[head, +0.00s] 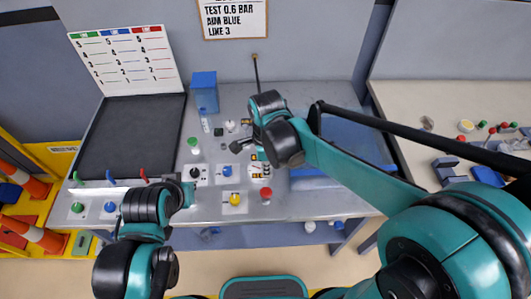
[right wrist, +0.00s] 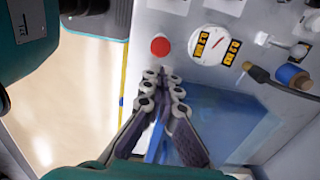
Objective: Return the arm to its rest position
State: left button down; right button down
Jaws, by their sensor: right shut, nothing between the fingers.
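My right arm (head: 360,170) comes in from the right in the head view, teal and black, and reaches over the bench. Its dark wrist (head: 283,142) is above the middle of the panel and mostly hides the hand. In the right wrist view my right gripper (right wrist: 164,80) is shut and empty, its fingertips close together just below a red button (right wrist: 160,46). I cannot tell whether they touch the bench. My left arm (head: 146,207) is folded at the lower left in the head view; its gripper (head: 183,191) is small and partly hidden near the panel's front.
The metal bench (head: 330,97) carries knobs, a gauge (right wrist: 215,43) and a blue box (head: 204,92). A blue tray (head: 345,150) lies under my right forearm. A dark mat (head: 130,135) and a chart board (head: 125,58) are at left. A side table (head: 420,95) holds small parts.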

jog(key=shift+d, duration=0.1)
jog(key=s+d+f+n+t+b, duration=0.2)
jog(key=s+d+n+t+b, duration=0.1)
jog(key=d+n+b, duration=0.2)
jog(key=s+d+f+n+t+b, duration=0.3)
jog(key=s+d+n+t+b, duration=0.1)
jog(key=d+n, duration=0.6)
jog(key=n+b, duration=0.1)
jog(key=n, duration=0.2)
jog(key=shift+s, duration=0.15)
jog(key=shift+f, duration=0.1)
dwell(0.4)
jog(key=w+a+r+m+g+p, duration=0.3)
jog(key=a+r+m+p, duration=0.1)
jog(key=a+m, duration=0.3)
jog(key=w+a+r+m+g+p, duration=0.4)
jog(key=a+m, duration=0.4)
jog(key=m, duration=0.3)
jog(key=shift+w+a, duration=0.15)
jog(key=shift+w, duration=0.05)
